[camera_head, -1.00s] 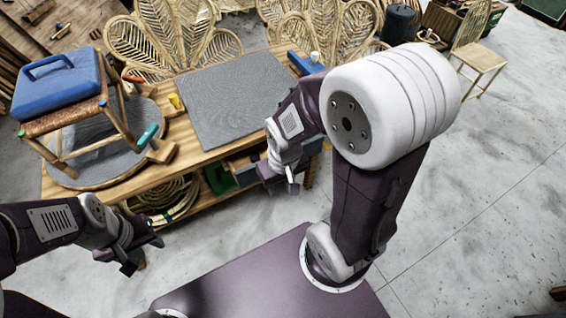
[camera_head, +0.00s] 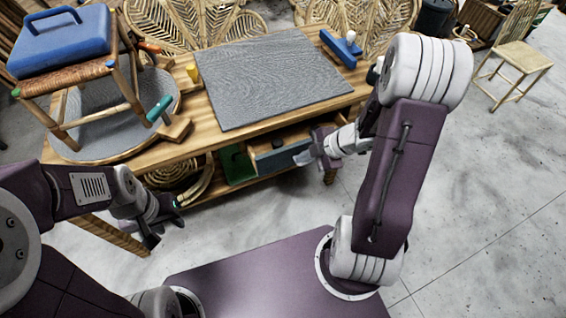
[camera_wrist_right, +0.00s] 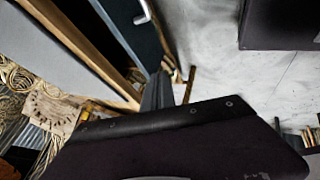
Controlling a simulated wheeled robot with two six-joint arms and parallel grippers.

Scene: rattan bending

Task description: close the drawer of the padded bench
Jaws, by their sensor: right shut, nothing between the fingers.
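The padded bench is a wooden workbench (camera_head: 105,178) with a grey pad (camera_head: 270,78) on top. Its drawer (camera_head: 280,157), with a blue-grey front, stands partly out below the front edge. The dark drawer front and a light metal handle (camera_wrist_right: 143,13) show at the top of the right wrist view. My right gripper (camera_head: 303,158) is shut and empty, just at the right end of the drawer front; its fingers (camera_wrist_right: 158,90) also show in the wrist view. I cannot tell whether they touch it. My left gripper (camera_head: 165,228) appears open and empty, in front of the bench's left part.
A stool (camera_head: 65,80) carrying a blue case (camera_head: 60,42) stands on the bench's left. A green bin (camera_head: 236,165) sits below. The floor at right is clear up to a chair (camera_head: 515,62).

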